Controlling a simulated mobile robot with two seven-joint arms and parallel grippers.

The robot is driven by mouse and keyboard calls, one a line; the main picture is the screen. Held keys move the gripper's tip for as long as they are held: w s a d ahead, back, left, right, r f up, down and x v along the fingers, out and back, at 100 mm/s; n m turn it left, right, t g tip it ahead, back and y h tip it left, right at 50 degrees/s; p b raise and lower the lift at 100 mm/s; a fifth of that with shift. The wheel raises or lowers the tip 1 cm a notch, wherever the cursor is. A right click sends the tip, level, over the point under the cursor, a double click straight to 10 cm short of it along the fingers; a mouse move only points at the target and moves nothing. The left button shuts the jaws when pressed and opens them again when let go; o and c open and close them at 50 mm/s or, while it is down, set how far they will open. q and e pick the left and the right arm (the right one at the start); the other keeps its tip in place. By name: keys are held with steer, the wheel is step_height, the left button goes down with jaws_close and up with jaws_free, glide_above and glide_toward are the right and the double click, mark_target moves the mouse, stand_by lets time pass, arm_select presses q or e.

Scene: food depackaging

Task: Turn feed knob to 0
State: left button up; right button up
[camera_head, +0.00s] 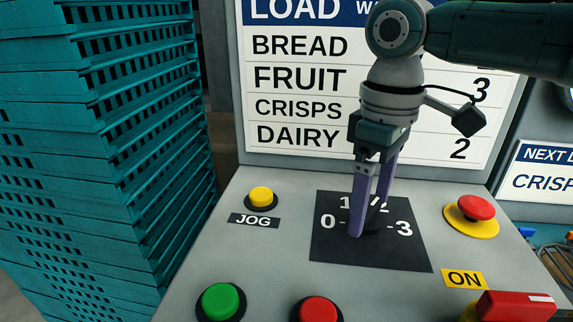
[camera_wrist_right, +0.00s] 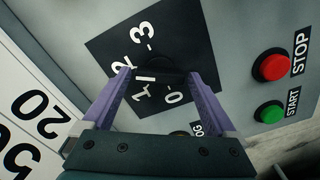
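The feed knob (camera_head: 373,222) is a dark round knob on a black square plate (camera_head: 330,249) marked 0, 1, 2 and 3. One finger hides part of the knob and covers part of the scale. In the right wrist view, the right gripper's fingertips (camera_wrist_right: 158,73) stand wide apart with the dark knob between them; whether they touch it is unclear. My left gripper is out of view.
A yellow JOG button (camera_head: 261,197) is left of the plate, and a red emergency button (camera_head: 476,207) is right. Green (camera_head: 220,301) and red (camera_head: 318,311) buttons and a red ON switch (camera_head: 515,306) are in front. Teal crates (camera_head: 110,130) stand left; a load sign (camera_head: 300,80) stands behind.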

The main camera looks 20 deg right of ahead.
steer(key=c, duration=1.1)
steer(key=shift+o, duration=0.2)
